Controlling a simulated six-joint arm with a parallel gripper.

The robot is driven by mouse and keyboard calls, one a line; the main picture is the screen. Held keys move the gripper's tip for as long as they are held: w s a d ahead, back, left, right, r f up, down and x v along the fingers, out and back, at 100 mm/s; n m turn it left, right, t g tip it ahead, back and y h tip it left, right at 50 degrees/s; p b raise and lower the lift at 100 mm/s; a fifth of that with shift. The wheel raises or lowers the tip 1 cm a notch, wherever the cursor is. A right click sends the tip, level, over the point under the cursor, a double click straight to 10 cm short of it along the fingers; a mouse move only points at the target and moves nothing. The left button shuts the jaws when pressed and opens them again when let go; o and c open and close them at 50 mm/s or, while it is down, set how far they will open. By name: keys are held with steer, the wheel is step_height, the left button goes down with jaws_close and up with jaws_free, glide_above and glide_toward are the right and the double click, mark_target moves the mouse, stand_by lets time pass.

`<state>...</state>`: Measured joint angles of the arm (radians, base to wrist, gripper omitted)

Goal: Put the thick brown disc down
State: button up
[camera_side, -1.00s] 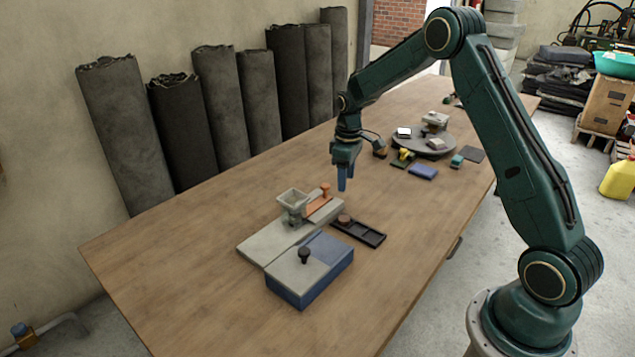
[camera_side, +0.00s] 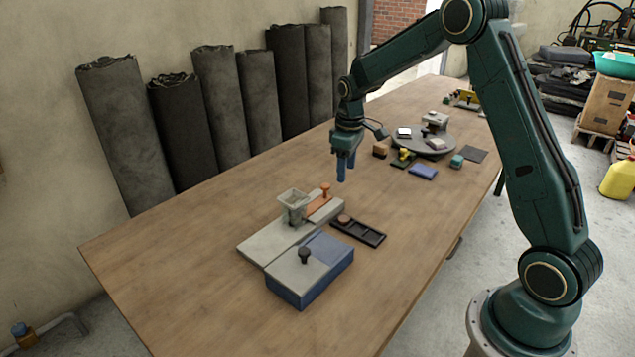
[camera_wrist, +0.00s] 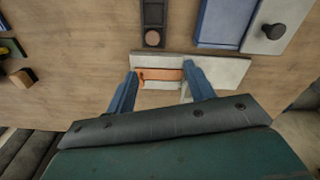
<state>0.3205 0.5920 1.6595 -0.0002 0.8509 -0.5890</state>
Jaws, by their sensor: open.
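An orange slide with a knob (camera_side: 320,203) shows beyond the fingers in the wrist view (camera_wrist: 160,74).
A grey plate with a hopper (camera_side: 292,204) stands left of the tray. A blue and grey box with a black knob (camera_side: 309,278) is in front. A round grey turntable (camera_side: 437,147) and small blocks (camera_side: 423,172) lie farther back. Dark rolls (camera_side: 183,130) lean on the wall.

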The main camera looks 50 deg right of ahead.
steer(key=s+a+r+m+t, duration=0.1)
steer(key=s+a+r, duration=0.45)
steer(key=r, duration=0.25)
steer(key=s+a+r+t, duration=0.2)
steer(key=s+a+r, duration=0.2)
steer(key=s+r, duration=0.25)
steer(key=s+a+r+m+t, duration=0.1)
steer(key=s+a, duration=0.2)
steer(key=s, duration=0.5)
steer(key=s+a+r+m+t, duration=0.1)
steer(key=s+a, duration=0.2)
steer(key=s, duration=0.6)
steer(key=shift+s+r, duration=0.25)
steer(key=shift+r, duration=0.05)
